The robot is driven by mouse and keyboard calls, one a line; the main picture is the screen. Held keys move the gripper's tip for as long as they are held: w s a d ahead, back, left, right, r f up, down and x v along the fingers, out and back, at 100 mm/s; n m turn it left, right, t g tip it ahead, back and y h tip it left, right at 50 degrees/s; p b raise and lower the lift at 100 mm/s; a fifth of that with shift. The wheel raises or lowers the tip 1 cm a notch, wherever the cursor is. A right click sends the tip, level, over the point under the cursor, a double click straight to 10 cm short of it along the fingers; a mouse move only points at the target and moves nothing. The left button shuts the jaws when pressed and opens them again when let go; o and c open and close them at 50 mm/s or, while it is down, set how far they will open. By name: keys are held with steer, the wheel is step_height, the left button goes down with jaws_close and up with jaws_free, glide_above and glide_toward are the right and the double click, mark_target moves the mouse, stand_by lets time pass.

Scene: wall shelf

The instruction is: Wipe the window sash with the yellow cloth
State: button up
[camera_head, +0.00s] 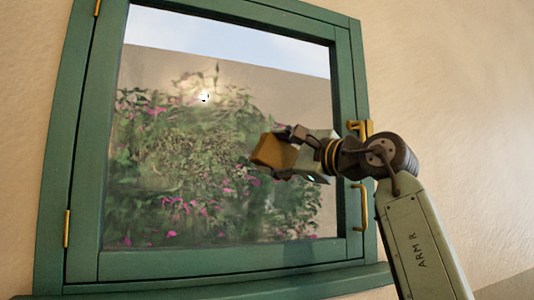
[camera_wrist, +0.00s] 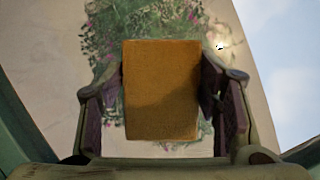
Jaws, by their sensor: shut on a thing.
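The window sash (camera_head: 90,150) has a green frame around a glass pane and looks shut in the head view. Flowers and a wall show in the pane. The yellow cloth (camera_head: 274,152) is a folded, orange-yellow block in front of the right half of the pane. My gripper (camera_head: 283,150) is shut on the cloth. In the wrist view the cloth (camera_wrist: 161,90) sits between the two fingers of my gripper (camera_wrist: 163,95), with the pane behind it. I cannot tell whether the cloth touches the glass.
A brass handle (camera_head: 359,207) is on the right side of the frame, with another brass fitting (camera_head: 360,128) above it, close to my wrist. Brass hinges (camera_head: 67,228) are on the left. A green sill (camera_head: 240,282) runs below the window. Plain wall (camera_head: 450,90) lies to the right.

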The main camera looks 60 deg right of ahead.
steer(key=shift+s+d, duration=0.1)
steer(key=shift+d, duration=0.1)
steer(key=shift+s+a+f+b, duration=0.15)
steer(key=shift+s+a+b, duration=0.2)
steer(key=shift+s, duration=0.2)
steer(key=shift+s+a+b, duration=0.5)
steer(key=shift+s+a, duration=1.1)
steer(key=shift+s, duration=0.15)
steer(key=shift+s+a+b, duration=0.3)
steer(key=shift+s+a, duration=0.65)
steer(key=shift+s, duration=0.2)
steer(key=shift+s, duration=0.1)
